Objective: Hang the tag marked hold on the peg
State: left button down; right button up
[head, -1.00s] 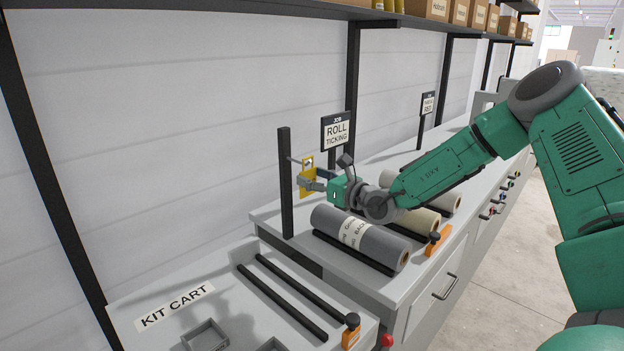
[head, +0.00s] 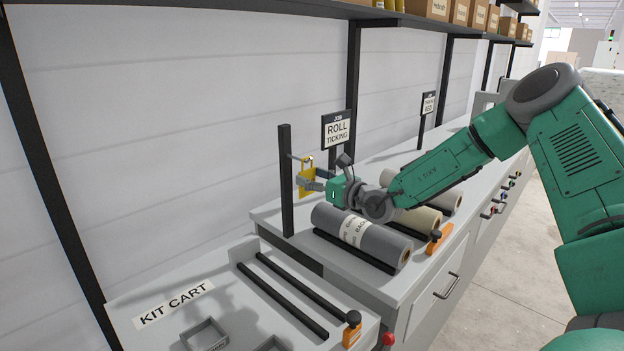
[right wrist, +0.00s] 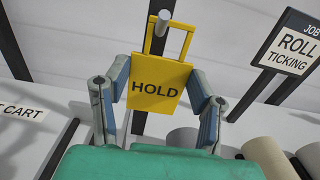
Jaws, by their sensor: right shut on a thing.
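The yellow tag marked HOLD (right wrist: 156,88) faces me upright in the right wrist view, with a square yellow loop on its top. It also shows beside the black post in the head view (head: 306,183). My right gripper (head: 310,181) is shut on the tag, with a finger at each side edge. The grey peg (right wrist: 162,22) shows inside the loop's opening in the right wrist view. In the head view the peg (head: 293,157) sticks out from the post at the height of the loop. I cannot tell how far it passes through. My left gripper is not in view.
The black post (head: 286,190) stands at the bench's near left corner. A ROLL TICKING sign (head: 337,130) is behind my right gripper. A grey roll (head: 362,237) lies below my wrist. The kit cart (head: 130,300) is at the front left.

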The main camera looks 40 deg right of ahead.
jog(key=shift+a, duration=0.1)
jog(key=o, duration=1.1)
jog(key=shift+a, duration=0.1)
jog(key=shift+c, duration=0.2)
jog(key=shift+s, duration=0.1)
jog(key=s+d, duration=0.1)
jog(key=s, duration=1)
jog(key=shift+s, duration=0.35)
jog(key=shift+d+f, duration=0.1)
jog(key=shift+f, duration=0.05)
